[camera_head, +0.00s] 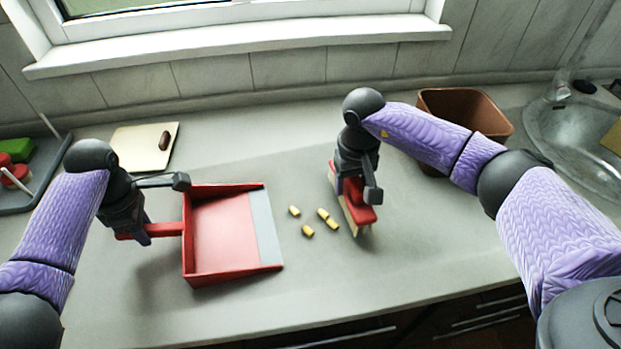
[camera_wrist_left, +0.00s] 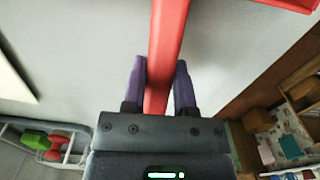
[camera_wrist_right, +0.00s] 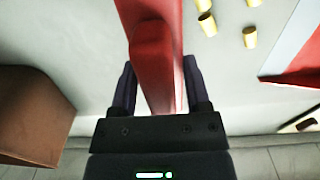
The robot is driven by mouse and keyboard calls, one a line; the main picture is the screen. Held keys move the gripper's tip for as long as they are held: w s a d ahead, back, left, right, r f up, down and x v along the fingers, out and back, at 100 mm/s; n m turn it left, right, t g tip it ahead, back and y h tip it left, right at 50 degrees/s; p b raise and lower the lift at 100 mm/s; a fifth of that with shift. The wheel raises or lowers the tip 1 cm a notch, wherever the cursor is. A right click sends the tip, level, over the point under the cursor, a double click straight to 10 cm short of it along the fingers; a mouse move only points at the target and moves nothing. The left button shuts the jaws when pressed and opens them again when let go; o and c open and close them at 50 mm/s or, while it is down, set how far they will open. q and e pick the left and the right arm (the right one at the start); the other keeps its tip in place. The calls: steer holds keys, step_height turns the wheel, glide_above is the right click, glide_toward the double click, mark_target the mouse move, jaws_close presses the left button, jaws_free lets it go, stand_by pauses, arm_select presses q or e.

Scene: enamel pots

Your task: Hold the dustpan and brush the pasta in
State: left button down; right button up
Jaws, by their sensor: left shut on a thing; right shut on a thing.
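The red dustpan (camera_head: 222,235) is on the grey counter, its grey lip facing right toward the pasta. My left gripper (camera_head: 140,234) is shut on the dustpan's handle, which also shows between the fingers in the left wrist view (camera_wrist_left: 166,50). Several yellow pasta pieces (camera_head: 323,215) lie on the counter between the dustpan and the brush. The red brush (camera_head: 361,213) with pale bristles stands right of the pasta. My right gripper (camera_head: 350,185) is shut on the brush, whose red body fills the gap between the fingers in the right wrist view (camera_wrist_right: 155,50).
A brown bin (camera_head: 465,105) stands behind my right arm, beside the sink (camera_head: 575,140). A pale cutting board (camera_head: 143,148) lies at the back left. A grey rack (camera_head: 38,180) with red and green items is at the far left. The counter in front of the pasta is clear.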

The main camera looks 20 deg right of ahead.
steer(key=shift+s+f, duration=0.1)
steer(key=shift+f, duration=0.65)
steer(key=shift+a+f, duration=0.1)
steer(key=shift+a, duration=0.2)
glide_toward(269, 224)
steer(key=shift+s+d+f, duration=0.2)
steer(key=shift+d+f, duration=0.8)
steer(key=shift+s+d+f, duration=0.15)
steer(key=shift+d+f, duration=0.85)
steer(key=shift+w+a+r, duration=0.1)
steer(key=shift+w+a, duration=0.1)
steer(key=shift+a, duration=0.8)
steer(key=shift+w+a+r, duration=0.1)
steer(key=shift+w+a, duration=0.05)
steer(key=shift+a, duration=0.85)
